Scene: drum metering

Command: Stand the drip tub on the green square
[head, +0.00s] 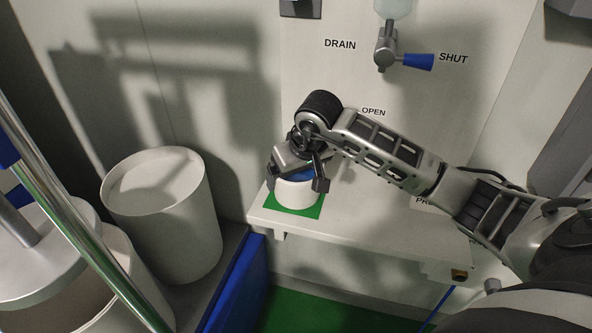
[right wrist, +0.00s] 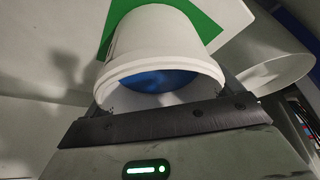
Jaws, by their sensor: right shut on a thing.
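The drip tub (head: 297,189) is a small white round tub with blue inside. It is upright over the green square (head: 281,207) on the white shelf, and its base appears to be on the green or just above it; I cannot tell which. My right gripper (head: 298,178) is shut on the tub from above. In the right wrist view the tub (right wrist: 160,45) sits between the fingers, with its rim towards the camera and the green square (right wrist: 122,14) behind its base. My left gripper does not show.
The white shelf (head: 385,236) is clear to the right of the tub. A blue-handled valve (head: 418,62) is on the wall above, beside the word SHUT. A large white drum (head: 165,220) stands left of the shelf. A chrome pole (head: 75,215) crosses the left side.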

